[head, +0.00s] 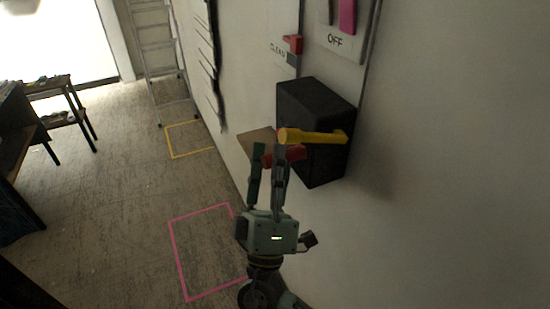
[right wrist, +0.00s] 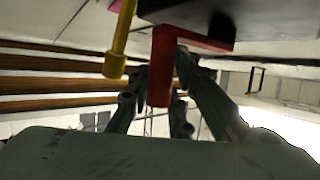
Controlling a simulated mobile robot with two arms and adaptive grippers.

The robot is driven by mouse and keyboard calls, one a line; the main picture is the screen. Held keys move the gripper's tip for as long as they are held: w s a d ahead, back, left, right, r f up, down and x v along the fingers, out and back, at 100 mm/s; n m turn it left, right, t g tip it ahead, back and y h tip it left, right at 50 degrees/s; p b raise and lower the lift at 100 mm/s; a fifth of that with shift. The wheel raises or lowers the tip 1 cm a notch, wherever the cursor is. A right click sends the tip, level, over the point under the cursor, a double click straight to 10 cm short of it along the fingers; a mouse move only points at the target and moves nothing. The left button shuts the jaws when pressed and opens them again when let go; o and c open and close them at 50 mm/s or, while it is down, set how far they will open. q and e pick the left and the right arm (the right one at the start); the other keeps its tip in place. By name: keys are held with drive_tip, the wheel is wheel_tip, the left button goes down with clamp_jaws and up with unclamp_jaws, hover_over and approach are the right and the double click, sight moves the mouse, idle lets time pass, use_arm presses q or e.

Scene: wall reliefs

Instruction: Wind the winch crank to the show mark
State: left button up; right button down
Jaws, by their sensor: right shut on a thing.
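A black winch box (head: 311,125) is mounted on the white wall. A red crank (head: 294,153) sticks out low on the box, partly hidden behind my fingers and a yellow bar. In the right wrist view the red crank (right wrist: 163,75) is L-shaped, and its grip lies between my fingers. My right gripper (head: 269,151) is shut on this red grip; it also shows in the right wrist view (right wrist: 160,85). The yellow bar (head: 310,137) juts from the box, apart from my fingers in the right wrist view (right wrist: 118,45). My left gripper is out of view.
A ladder (head: 158,55) leans farther along the wall. Pink (head: 186,299) and yellow (head: 172,157) outlines mark the floor. A dark table (head: 47,85) stands left; the middle floor is clear.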

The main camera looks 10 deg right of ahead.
drive_tip(key=r+n+g+y+p, duration=0.1)
drive_tip(key=p, duration=0.2)
drive_tip(key=w+r+n+g+y+p, duration=0.1)
drive_tip(key=n+y+p, duration=0.1)
drive_tip(key=p, duration=0.1)
drive_tip(key=r+n+g+y+p, duration=0.1)
drive_tip(key=r+n+g+p, duration=0.1)
drive_tip(key=p, duration=0.2)
drive_tip(key=shift+w+a+y, duration=0.25)
drive_tip(key=shift+w+y, duration=0.05)
drive_tip(key=shift+w, duration=0.05)
